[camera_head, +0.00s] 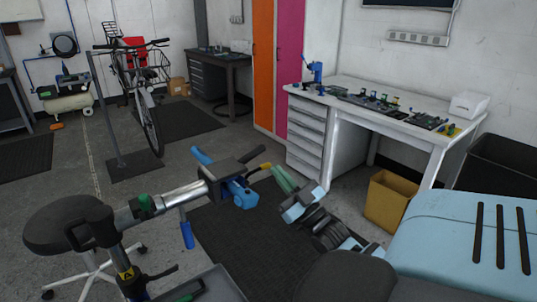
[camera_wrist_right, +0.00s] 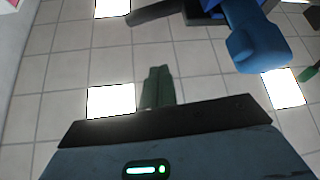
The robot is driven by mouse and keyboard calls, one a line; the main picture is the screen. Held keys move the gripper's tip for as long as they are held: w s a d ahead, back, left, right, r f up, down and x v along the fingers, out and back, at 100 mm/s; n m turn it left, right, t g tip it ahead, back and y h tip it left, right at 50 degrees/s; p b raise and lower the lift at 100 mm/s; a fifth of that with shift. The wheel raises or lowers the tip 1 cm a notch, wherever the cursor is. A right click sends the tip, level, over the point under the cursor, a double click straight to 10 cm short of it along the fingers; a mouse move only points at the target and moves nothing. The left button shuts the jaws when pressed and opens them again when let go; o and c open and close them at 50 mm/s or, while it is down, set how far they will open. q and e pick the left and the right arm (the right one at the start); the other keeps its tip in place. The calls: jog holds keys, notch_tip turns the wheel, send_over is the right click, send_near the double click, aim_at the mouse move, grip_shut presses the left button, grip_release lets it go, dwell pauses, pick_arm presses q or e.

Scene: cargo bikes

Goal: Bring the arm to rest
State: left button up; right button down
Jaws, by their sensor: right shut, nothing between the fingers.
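My right gripper (camera_head: 278,176) is in the middle of the head view, with its green fingers shut and empty. It points up and to the left, close beside the blue and black clamp head (camera_head: 236,190) of a repair stand. I cannot tell whether they touch. In the right wrist view the green fingers (camera_wrist_right: 161,88) lie together against a tiled ceiling, with blue clamp parts (camera_wrist_right: 252,42) at the upper right. The right forearm runs down towards the bottom of the head view. My left gripper is not in view.
The stand's silver arm (camera_head: 170,198) and a black saddle (camera_head: 70,222) fill the lower left. A white workbench (camera_head: 350,115) with tools stands behind, with a yellow bin (camera_head: 388,200) below. A light blue box-like body (camera_head: 440,240) fills the lower right. A bicycle (camera_head: 148,115) stands back left.

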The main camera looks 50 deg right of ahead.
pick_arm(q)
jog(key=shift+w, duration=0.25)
pick_arm(e)
jog(key=shift+s+f, duration=0.2)
jog(key=shift+s, duration=0.1)
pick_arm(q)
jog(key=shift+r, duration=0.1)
